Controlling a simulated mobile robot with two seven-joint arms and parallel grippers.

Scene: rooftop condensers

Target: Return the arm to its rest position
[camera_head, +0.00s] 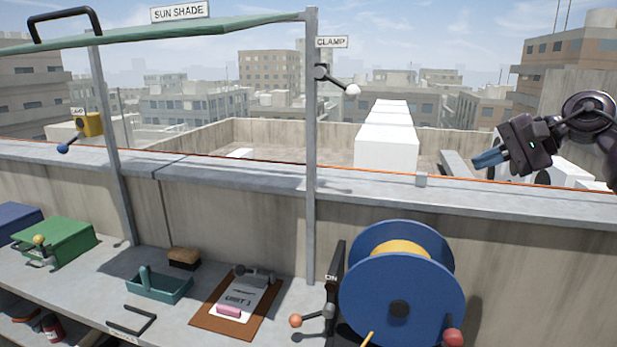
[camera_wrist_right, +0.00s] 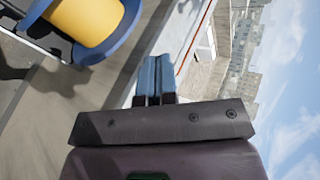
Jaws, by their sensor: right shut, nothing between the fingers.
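My right gripper (camera_head: 476,162) is in the upper right of the head view, raised in front of the parapet and apart from everything on the bench. Its blue fingers are together and hold nothing. The closed fingers also show in the right wrist view (camera_wrist_right: 155,80). My right arm (camera_head: 590,112) comes in from the right edge, bent. My left gripper is not in view.
A blue reel (camera_head: 400,285) with yellow line stands on the bench below and left of my right gripper. A clipboard (camera_head: 205,323), teal tray (camera_head: 170,290) and green box (camera_head: 68,240) lie further left. A post (camera_head: 311,200) holds the sun shade (camera_head: 150,34).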

